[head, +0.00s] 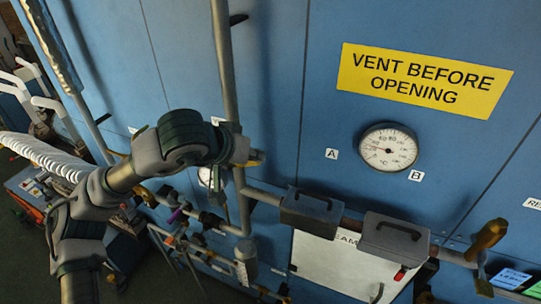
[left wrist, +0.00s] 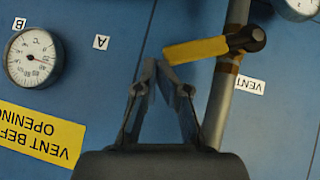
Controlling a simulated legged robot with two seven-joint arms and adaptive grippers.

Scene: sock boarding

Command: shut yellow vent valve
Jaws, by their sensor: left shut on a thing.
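The yellow vent valve handle (left wrist: 197,50) sits crosswise to a grey upright pipe (left wrist: 220,105), beside a label reading VENT (left wrist: 250,86). In the left wrist view it points left from its dark round hub (left wrist: 252,39). In the head view only a small yellow bit of the handle (head: 256,158) shows past my gripper. My left gripper (head: 236,149) is at the pipe; in the left wrist view its fingers (left wrist: 163,72) are close together at the handle's free end, shut on it. The exact contact is hard to see. My right gripper is not in view.
A blue cabinet wall stands behind, with a dial gauge (head: 388,148) and a yellow sign (head: 424,81). A lower pipe carries two grey boxes (head: 311,211) and an orange-brown handle (head: 487,235) at right. Smaller pipes and valves crowd below my left arm.

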